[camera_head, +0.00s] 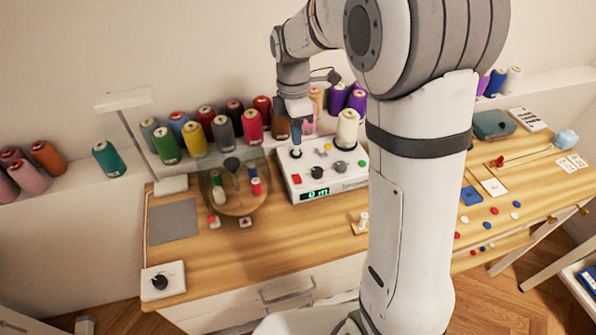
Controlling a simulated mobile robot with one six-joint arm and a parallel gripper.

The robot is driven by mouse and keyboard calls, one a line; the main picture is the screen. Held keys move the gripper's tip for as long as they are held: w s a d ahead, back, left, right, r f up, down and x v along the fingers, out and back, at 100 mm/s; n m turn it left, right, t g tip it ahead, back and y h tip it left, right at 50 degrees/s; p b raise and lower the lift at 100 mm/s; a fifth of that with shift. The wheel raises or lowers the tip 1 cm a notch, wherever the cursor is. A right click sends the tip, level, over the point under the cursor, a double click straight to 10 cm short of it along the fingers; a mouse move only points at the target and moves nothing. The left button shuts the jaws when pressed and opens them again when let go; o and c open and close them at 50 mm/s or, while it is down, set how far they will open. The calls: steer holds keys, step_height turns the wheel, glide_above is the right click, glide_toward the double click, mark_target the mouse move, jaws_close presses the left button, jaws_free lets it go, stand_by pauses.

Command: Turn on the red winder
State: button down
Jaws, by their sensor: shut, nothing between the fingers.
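A white winding machine (335,183) with a lit green display (314,194) sits at the back of the wooden table. A small red button (296,179) is on its left front, and other coloured knobs are on its top. I cannot tell which part is the red winder. Left of it, a round clear cover stands over small spools, one of them red (257,187). Two small red-topped switches (214,221) (245,221) are in front of that. My gripper (296,143) points down, shut and empty, over the machine's back left, near a dark knob; contact cannot be told.
Several thread cones (252,127) line the shelf behind the machine. A cream cone (347,129) stands on the machine's right side. A grey mat (174,221) and a white box with a black knob (162,281) are at the left. My arm hides the table's middle right.

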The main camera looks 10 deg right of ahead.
mark_target(298, 181)
steer(key=f, duration=0.4)
steer(key=s+f, duration=0.1)
steer(key=f, duration=0.3)
steer(key=f+p, duration=0.1)
steer(key=f, duration=0.3)
steer(key=shift+s+d+f, duration=0.15)
steer(key=shift+s+f, duration=0.05)
steer(key=shift+s, duration=0.05)
